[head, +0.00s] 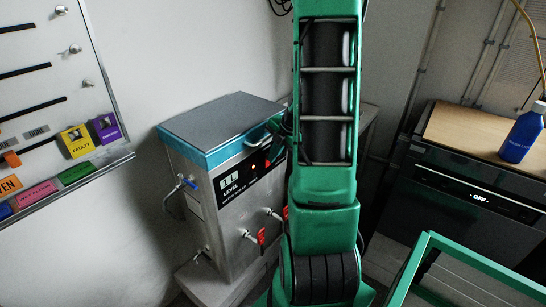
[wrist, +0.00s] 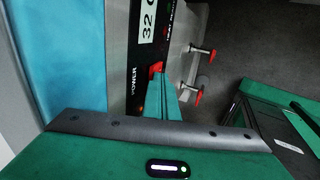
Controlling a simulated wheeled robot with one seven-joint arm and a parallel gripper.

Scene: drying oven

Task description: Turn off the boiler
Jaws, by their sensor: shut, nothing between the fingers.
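The boiler (head: 228,190) is a steel box with a blue-teal lid, left of centre in the head view. Its front panel shows in the wrist view (wrist: 121,40), with a "32 C" display, a "POWER" label and a red switch (wrist: 155,69). A small orange light glows near the label. My gripper (wrist: 164,92) is shut and empty, its teal fingertips close to the red switch. I cannot tell whether they touch it. In the head view my arm hides the boiler's right side and most of the gripper.
Red-handled taps (head: 262,236) stick out from the boiler's front. A dark oven (head: 470,190) reading "OFF" stands at the right, with a blue bottle (head: 522,135) on its wooden top. A whiteboard (head: 50,90) with coloured boxes hangs at the left.

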